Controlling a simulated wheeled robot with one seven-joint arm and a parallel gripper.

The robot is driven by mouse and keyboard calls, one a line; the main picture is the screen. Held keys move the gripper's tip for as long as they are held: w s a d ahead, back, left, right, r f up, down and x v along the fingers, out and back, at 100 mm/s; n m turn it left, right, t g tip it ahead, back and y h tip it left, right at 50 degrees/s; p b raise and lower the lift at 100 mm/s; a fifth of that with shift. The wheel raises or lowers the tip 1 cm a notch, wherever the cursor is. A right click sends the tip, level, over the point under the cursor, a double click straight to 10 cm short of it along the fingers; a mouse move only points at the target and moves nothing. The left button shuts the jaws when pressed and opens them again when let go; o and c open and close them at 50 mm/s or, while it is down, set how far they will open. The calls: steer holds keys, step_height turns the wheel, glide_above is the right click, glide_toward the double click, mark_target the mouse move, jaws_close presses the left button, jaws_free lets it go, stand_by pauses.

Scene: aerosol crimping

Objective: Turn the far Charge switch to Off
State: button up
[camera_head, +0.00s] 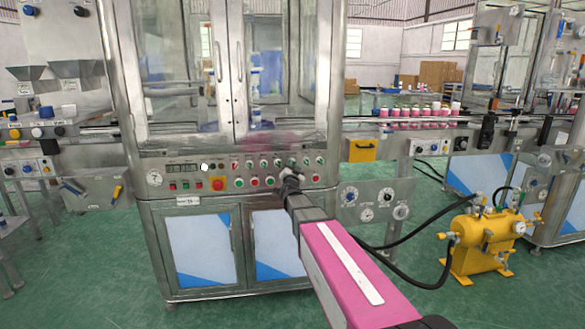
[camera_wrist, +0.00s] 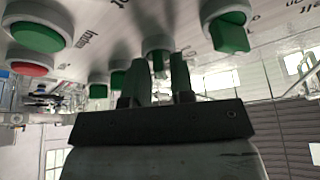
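The machine's control panel (camera_head: 240,171) carries a row of small green-and-white switches above a row of red and green buttons. My gripper (camera_head: 291,174) is at the right part of this panel and hides some of its controls. In the wrist view, my gripper's two dark fingers (camera_wrist: 161,78) point at the panel, slightly apart. A green switch knob (camera_wrist: 158,58) shows between them, with a narrow gap visible on its right side. Another green knob (camera_wrist: 229,34) is to the right. Labels are too small or hidden to tell which switch is Charge.
More green knobs (camera_wrist: 98,86) and a large green button (camera_wrist: 38,36) lie left of the fingers. A side panel with gauges (camera_head: 375,201) stands right of the cabinet. A yellow pump (camera_head: 487,240) with black hoses is on the green floor.

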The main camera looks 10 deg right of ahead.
jaws_close()
steer(key=shift+n, duration=0.4)
steer(key=n+y, duration=0.3)
steer(key=n, duration=0.2)
steer(key=n+y, duration=0.3)
steer(key=n, duration=0.3)
steer(key=n+y, duration=0.3)
steer(key=n, duration=0.2)
steer(key=shift+d+n, duration=0.3)
steer(key=shift+o, duration=1.8)
jaws_free()
